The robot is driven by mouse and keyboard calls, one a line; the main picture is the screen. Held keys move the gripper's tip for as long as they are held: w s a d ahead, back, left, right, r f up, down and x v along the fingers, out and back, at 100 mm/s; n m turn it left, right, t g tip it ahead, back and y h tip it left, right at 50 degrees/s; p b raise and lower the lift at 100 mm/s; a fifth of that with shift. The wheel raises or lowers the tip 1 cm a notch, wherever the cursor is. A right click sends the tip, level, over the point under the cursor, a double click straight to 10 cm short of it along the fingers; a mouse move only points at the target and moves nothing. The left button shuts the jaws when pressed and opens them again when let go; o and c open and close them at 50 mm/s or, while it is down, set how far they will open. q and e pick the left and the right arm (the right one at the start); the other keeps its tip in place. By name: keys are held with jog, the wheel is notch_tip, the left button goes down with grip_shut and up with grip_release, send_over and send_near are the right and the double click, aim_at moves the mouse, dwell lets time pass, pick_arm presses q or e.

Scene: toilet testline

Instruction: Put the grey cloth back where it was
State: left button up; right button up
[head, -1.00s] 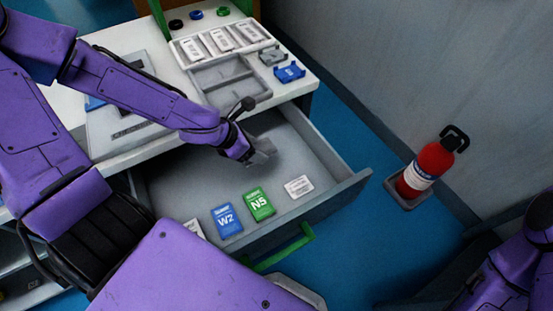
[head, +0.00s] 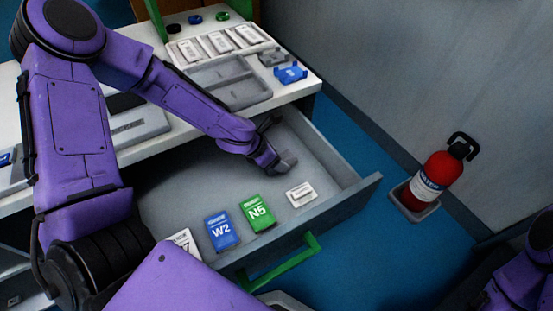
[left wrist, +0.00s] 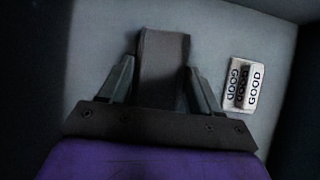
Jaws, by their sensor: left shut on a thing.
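My left gripper (head: 282,163) is inside the open drawer (head: 345,202), near its back right part. It is shut on the grey cloth (head: 289,160), a small piece showing at the fingertips. In the left wrist view the cloth (left wrist: 162,55) is a dark grey folded strip between the two fingers, with its far end over the pale drawer floor. I cannot tell whether it touches the floor. My right gripper is not in view; only part of my right arm shows at the lower right.
In the drawer lie a white GOOD label (head: 300,194), a green N5 packet (head: 257,213), a blue W2 packet (head: 222,232) and a white packet (head: 184,243). The drawer has a green handle (head: 283,264). A grey tray (head: 237,93) sits on the worktop. A fire extinguisher (head: 437,180) stands right.

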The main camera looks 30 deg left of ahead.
pick_arm(q)
jog(key=shift+f, duration=0.1)
jog(key=o, duration=1.3)
jog(key=shift+r, duration=0.4)
jog(key=p+v, duration=0.5)
jog(key=v, duration=0.6)
jog(key=shift+s+r, duration=0.2)
jog(key=shift+a, duration=0.15)
